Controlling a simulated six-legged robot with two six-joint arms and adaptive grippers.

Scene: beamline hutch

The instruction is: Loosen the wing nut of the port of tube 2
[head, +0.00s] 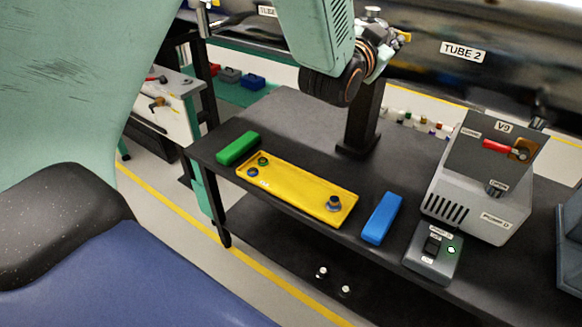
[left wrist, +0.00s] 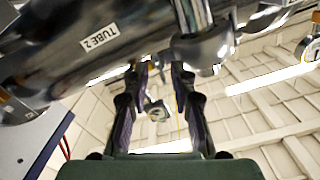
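Tube 2 (head: 463,52) is a dark, shiny pipe across the top right of the head view, with a white label. It also crosses the upper left of the left wrist view (left wrist: 98,38). A metal port fitting (left wrist: 205,45) hangs from it there, just beyond the fingertips. A small brass-coloured part (head: 404,37) shows beside my left gripper (head: 378,55); I cannot tell if it is the wing nut. In the left wrist view the fingers (left wrist: 161,68) stand apart. A small grey part (left wrist: 157,112) shows between them, its distance unclear. My right gripper is not in view.
Below, the black table holds a yellow tray (head: 292,193) with small fittings, a green block (head: 238,148), a blue block (head: 382,218), a switch box (head: 433,252) and the grey V9 pump unit (head: 478,190). A black post (head: 361,120) rises behind the tray.

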